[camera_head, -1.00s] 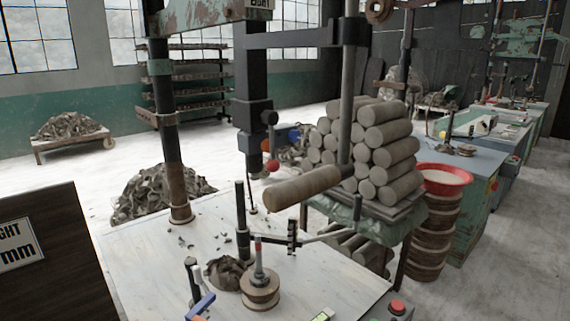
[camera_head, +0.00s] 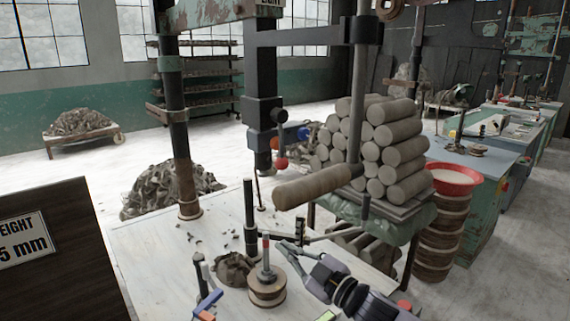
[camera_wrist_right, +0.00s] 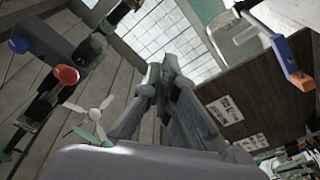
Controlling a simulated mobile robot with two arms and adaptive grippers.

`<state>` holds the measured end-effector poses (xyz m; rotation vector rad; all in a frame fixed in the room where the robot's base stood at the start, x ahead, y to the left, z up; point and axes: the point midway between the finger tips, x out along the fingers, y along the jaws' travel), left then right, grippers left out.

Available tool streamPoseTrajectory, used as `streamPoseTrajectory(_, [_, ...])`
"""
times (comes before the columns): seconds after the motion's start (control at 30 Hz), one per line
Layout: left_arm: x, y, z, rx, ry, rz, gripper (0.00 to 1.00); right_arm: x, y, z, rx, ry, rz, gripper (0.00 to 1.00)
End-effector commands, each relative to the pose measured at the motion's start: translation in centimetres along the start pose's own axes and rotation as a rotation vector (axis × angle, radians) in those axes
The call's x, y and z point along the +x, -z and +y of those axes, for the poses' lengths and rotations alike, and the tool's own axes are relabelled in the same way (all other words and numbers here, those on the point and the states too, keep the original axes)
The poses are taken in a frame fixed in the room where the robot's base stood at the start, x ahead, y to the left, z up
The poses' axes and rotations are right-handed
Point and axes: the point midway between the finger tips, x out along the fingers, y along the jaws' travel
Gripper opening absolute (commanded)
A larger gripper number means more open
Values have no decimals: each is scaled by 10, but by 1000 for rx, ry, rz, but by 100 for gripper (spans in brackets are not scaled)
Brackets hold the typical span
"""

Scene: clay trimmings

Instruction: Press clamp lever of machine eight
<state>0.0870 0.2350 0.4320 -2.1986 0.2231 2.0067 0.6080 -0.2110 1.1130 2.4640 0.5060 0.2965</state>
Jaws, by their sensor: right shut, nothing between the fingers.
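A blue and orange handle shows in the wrist view (camera_wrist_right: 288,58). My left gripper is out of view.
A thin dark bar (camera_head: 330,235) crosses beside my gripper. A red knob (camera_head: 281,163) hangs on the column. Stacked clay logs (camera_head: 390,135) and a red basin (camera_head: 452,179) stand to the right.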

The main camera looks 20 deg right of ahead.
Motion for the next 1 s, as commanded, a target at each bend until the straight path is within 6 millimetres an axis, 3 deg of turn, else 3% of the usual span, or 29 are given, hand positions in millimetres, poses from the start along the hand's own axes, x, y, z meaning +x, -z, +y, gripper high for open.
streamPoseTrajectory(0.03, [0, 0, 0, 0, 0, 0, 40, 6, 14, 23, -60, 5, 71, 0])
streamPoseTrajectory(0.2, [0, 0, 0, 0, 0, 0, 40, 7, 59, 81, -216, 55, 294, 0])
streamPoseTrajectory(0.4, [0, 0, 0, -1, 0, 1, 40, -11, 93, 128, -343, 115, 453, 0])
streamPoseTrajectory(0.6, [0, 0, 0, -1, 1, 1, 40, -23, 106, 146, -392, 145, 511, 0])
streamPoseTrajectory(1.0, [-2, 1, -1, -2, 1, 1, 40, -22, 108, 146, -393, 147, 517, 0])
